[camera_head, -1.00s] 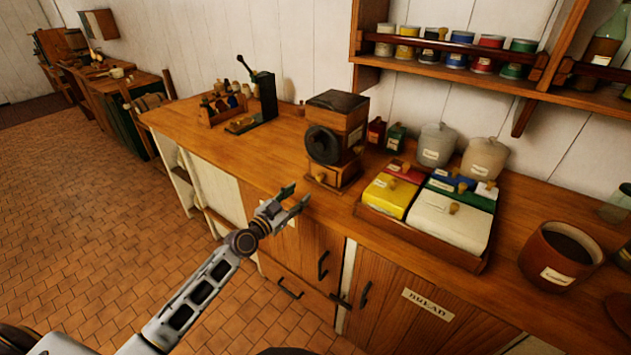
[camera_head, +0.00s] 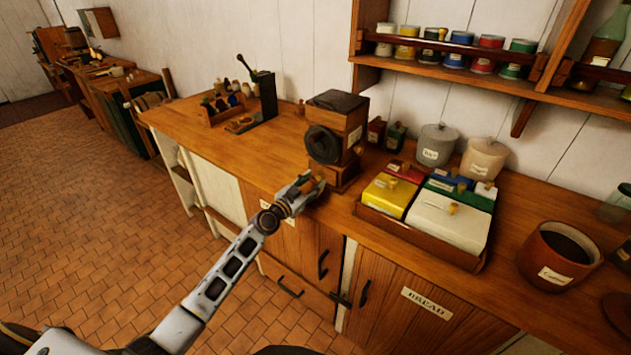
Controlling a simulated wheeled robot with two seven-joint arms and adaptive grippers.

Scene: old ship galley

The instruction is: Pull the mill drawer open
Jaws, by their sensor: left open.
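The mill (camera_head: 338,128) is a wooden box with a dark lid and a dark round wheel on its front left. It stands upright on the wooden counter, left of the crate of coloured boxes. The mill drawer (camera_head: 345,181) is low in its base and looks shut. Its knob is hidden behind my gripper. My left gripper (camera_head: 312,184) is open at the front of the drawer, with its fingertips around where the knob sits. I cannot tell whether the fingers touch it. My right gripper is not in view.
A crate (camera_head: 418,242) of coloured lidded boxes stands close to the right of the mill. A wooden rack with bottles (camera_head: 222,108) and a dark green device (camera_head: 265,95) stand at the back left. The counter (camera_head: 250,160) left of the mill is clear.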

